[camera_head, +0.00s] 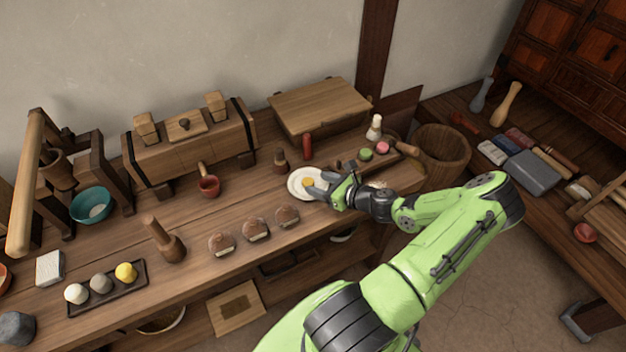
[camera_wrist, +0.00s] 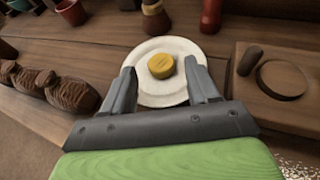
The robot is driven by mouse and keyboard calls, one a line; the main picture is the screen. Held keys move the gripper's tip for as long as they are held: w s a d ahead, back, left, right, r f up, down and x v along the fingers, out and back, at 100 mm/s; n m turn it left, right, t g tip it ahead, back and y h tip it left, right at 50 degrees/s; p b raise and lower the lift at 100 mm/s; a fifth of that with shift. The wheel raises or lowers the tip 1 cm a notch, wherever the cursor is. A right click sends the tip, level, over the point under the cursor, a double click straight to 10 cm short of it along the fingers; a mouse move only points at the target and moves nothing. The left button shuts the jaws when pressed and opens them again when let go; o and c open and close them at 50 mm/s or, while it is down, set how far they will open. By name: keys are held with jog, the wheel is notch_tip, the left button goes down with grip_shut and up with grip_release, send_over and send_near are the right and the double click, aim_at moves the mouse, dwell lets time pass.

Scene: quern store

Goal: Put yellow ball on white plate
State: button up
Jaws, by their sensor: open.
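The white plate (camera_head: 300,192) lies on the wooden bench; it also shows in the wrist view (camera_wrist: 158,99). A yellow rounded piece with a flattish top (camera_wrist: 161,66) rests on the plate and shows small in the head view (camera_head: 308,183). A yellow ball (camera_head: 126,272) sits at the right end of a dark tray (camera_head: 108,297) at the bench's left, beside a grey and a white ball. My gripper (camera_head: 319,186) is at the plate's right side. In the wrist view its fingers (camera_wrist: 160,70) are wide apart over the plate, with clear gaps to the yellow piece.
Several brown patterned lumps (camera_head: 255,229) lie along the front edge. A red bottle (camera_head: 307,147) and a dark brown stamp (camera_head: 281,160) stand behind the plate. A wooden board with green and pink pieces (camera_head: 382,147) is to the right. A wooden pestle (camera_head: 163,240) stands near the tray.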

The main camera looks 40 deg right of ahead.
jog(key=p+v, duration=0.1)
jog(key=v, duration=0.7)
jog(key=shift+s+r, duration=0.2)
jog(key=shift+s, duration=0.1)
jog(key=w+a+r+n+g+y, duration=0.1)
jog(key=w+a+r+n+g, duration=0.1)
jog(key=a+r+n+g, duration=0.55)
jog(key=w+a+r+n+g, duration=0.1)
jog(key=a+r+n+g, duration=0.25)
jog(key=a+n, duration=0.75)
jog(key=s+a+r+n+t+h, duration=0.1)
jog(key=s+a+r+n, duration=0.4)
jog(key=r+n, duration=0.3)
jog(key=s+a+r+n+t+h, duration=0.1)
jog(key=s+a+r+n, duration=0.4)
jog(key=r+n, duration=0.3)
jog(key=shift+s+t, duration=0.4)
jog(key=shift+s, duration=0.3)
jog(key=shift+r, duration=0.1)
notch_tip(320, 180, up, 8)
jog(key=p, duration=0.8)
